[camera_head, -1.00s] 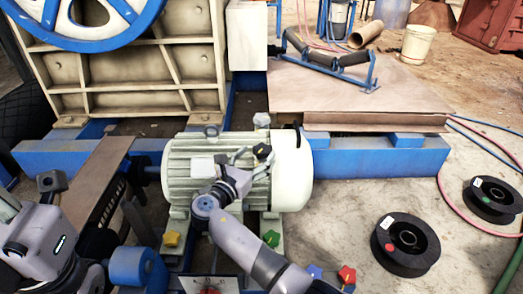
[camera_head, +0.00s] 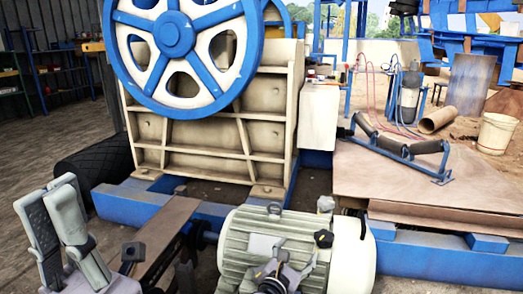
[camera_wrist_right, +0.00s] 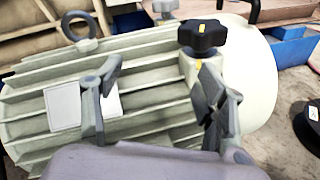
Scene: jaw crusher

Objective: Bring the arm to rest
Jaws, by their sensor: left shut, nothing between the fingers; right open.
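My left gripper (camera_head: 72,225) is at the lower left of the head view, fingers pointing up and close together, holding nothing. My right gripper (camera_head: 296,256) is at the bottom of the head view, in front of the ribbed pale green motor (camera_head: 250,222). The right wrist view shows the right gripper (camera_wrist_right: 162,95) open and empty, its fingers apart in front of the motor (camera_wrist_right: 150,70). A black knob (camera_wrist_right: 201,36) with a yellow mark is on the motor just beyond the right finger. I cannot tell whether a finger touches it. It also shows in the head view (camera_head: 323,239).
The jaw crusher (camera_head: 230,125) with its blue flywheel (camera_head: 175,35) stands behind the motor. A wooden platform (camera_head: 420,185) bearing a roller frame (camera_head: 400,150) is at the right. Blue beams (camera_head: 425,262) run beside the motor. A white bucket (camera_head: 496,135) is farther back.

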